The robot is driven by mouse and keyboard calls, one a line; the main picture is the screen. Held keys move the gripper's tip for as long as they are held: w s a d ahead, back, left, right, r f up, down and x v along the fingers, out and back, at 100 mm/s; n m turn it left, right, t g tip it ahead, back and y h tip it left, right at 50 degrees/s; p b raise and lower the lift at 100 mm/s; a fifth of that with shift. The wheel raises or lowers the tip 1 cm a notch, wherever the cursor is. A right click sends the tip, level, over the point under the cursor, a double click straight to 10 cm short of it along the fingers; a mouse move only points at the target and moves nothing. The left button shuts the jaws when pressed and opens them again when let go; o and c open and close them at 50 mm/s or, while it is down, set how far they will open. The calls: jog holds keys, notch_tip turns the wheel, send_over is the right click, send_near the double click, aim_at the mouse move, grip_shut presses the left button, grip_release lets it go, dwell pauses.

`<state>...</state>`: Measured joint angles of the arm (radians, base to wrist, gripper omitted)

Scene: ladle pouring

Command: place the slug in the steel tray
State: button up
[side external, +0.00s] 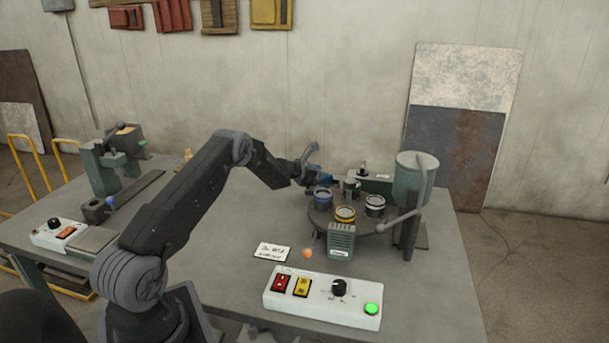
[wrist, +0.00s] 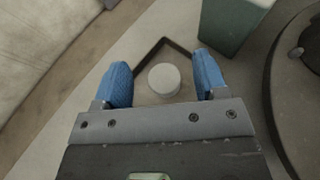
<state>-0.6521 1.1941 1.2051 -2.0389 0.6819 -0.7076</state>
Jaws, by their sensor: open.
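A pale grey round slug (wrist: 164,79) shows in the wrist view. It lies on the grey tabletop beside a dark L-shaped edge. My gripper (wrist: 166,88) is open, with one blue finger on each side of the slug and gaps between. In the side view my gripper (side external: 320,178) is at the far side of the bench, behind the round turntable, and the slug cannot be made out there. A flat grey metal plate (side external: 92,239) lies at the left of the bench; I cannot tell whether it is the steel tray.
The turntable (side external: 338,228) carries several small round pots. A green hopper (side external: 417,170) stands at its right. A green block (wrist: 232,22) stands close to my right finger. A white control box (side external: 322,300) sits at the front. The bench middle is mostly clear.

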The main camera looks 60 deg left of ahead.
jog(key=v, duration=1.1)
jog(key=s+d+r+m+g+h, duration=0.1)
jog(key=d+r+m+g+h, duration=0.1)
jog(key=d+r+m, duration=0.6)
jog(key=s+d+r+m+g+h, duration=0.1)
jog(key=d+r+m+h, duration=0.2)
jog(key=d, duration=0.8)
jog(key=s+d+r+m+g+h, duration=0.1)
jog(key=d+r+m+g, duration=0.1)
jog(key=d+r+m, duration=0.65)
jog(key=s+d+r+m+g+y, duration=0.1)
jog(key=s+d+r+m+g, duration=0.15)
jog(key=s+d+m, duration=0.75)
jog(key=s+d+f+m+y, duration=0.1)
jog(key=s+d+m+y, duration=0.1)
jog(key=s, duration=0.6)
jog(key=s+d+f+m+y, duration=0.1)
jog(key=s+d+m+y, duration=0.1)
jog(key=s, duration=0.7)
jog(key=shift+f+m+y, duration=0.4)
jog(key=shift+m+y, duration=0.1)
jog(key=shift+m, duration=0.75)
jog(key=shift+g, duration=0.25)
